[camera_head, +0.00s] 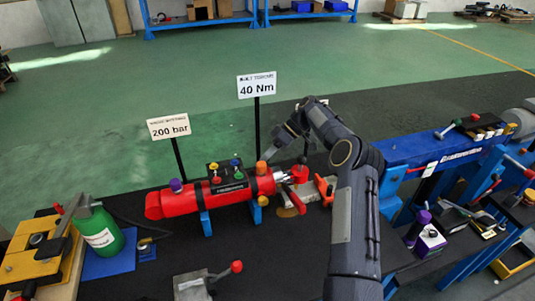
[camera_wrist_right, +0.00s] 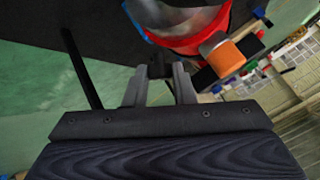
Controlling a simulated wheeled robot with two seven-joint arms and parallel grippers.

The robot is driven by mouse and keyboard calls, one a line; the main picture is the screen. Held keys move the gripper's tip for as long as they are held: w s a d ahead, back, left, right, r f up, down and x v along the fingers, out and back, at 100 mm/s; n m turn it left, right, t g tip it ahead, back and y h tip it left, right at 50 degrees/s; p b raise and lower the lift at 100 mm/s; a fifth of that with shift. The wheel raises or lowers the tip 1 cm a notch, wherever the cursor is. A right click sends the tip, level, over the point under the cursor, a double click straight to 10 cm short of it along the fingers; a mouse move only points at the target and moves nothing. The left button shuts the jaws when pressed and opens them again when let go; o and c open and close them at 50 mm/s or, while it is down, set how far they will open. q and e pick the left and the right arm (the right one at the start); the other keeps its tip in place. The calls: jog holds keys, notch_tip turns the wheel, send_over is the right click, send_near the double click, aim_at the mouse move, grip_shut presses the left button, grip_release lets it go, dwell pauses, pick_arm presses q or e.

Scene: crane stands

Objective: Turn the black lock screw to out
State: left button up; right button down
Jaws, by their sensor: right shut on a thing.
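The red cylinder (camera_head: 165,204) lies level on blue supports on the dark bench. An orange cap (camera_head: 261,168) stands on top near its right end. My right gripper (camera_head: 267,154) reaches down at this end from behind, close to the cap. In the right wrist view the gripper (camera_wrist_right: 160,78) is shut on a small black piece (camera_wrist_right: 160,69), apparently the black lock screw, beside the red cylinder (camera_wrist_right: 190,44) and left of the orange cap (camera_wrist_right: 229,58). The screw is mostly hidden by the fingers, and its turn position cannot be told. My left gripper is out of view.
A block with coloured knobs (camera_head: 227,177) sits on the cylinder. Sign posts labelled 200 bar (camera_head: 168,127) and 40 Nm (camera_head: 257,86) stand behind.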

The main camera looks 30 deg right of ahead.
dwell(0.4)
jog(key=c, duration=1.2)
grip_release()
jog(key=shift+d, duration=0.1)
jog(key=p+v, duration=0.2)
jog(key=v, duration=0.5)
jog(key=shift+d+r, duration=0.2)
jog(key=shift+d, duration=0.05)
